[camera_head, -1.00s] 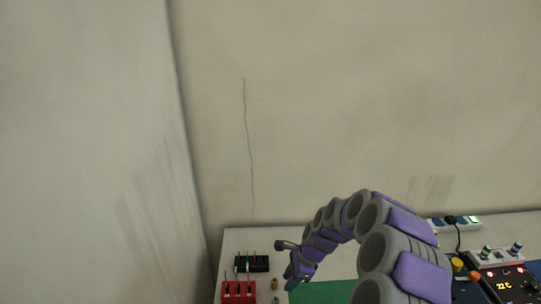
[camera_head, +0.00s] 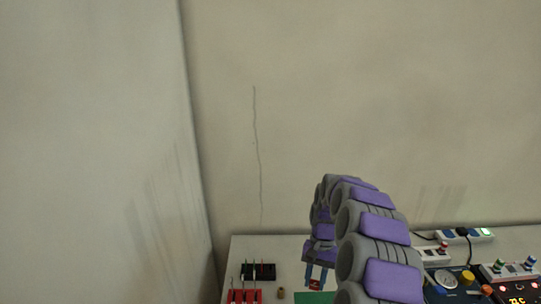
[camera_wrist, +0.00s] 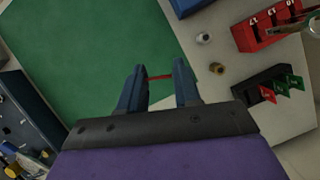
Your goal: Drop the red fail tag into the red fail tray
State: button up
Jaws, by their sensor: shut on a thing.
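My gripper (camera_wrist: 158,82) points down over the green mat (camera_wrist: 90,50), its two blue fingers shut on a thin red piece, which looks like the red fail tag (camera_wrist: 160,77). In the head view my gripper (camera_head: 317,276) is near the bottom edge, with the red tag (camera_head: 314,282) between its fingertips. I see no thing that I can surely call the red fail tray. A red block with white marks (camera_wrist: 262,38) is at upper right in the wrist view; in the head view this red block (camera_head: 245,296) is partly cut off at the bottom.
A black holder with green tags (camera_wrist: 262,90) stands near the red block. Two small round fittings (camera_wrist: 203,39) (camera_wrist: 217,68) lie between the mat and the holders. A dark blue panel (camera_wrist: 28,115) is at left. Devices with lit displays (camera_head: 515,290) stand at right in the head view.

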jog(key=r+n, duration=0.1)
jog(key=n, duration=0.1)
jog(key=d+r+n+h, duration=0.1)
jog(key=shift+s+r+n, duration=0.2)
jog(key=shift+r+n, duration=0.2)
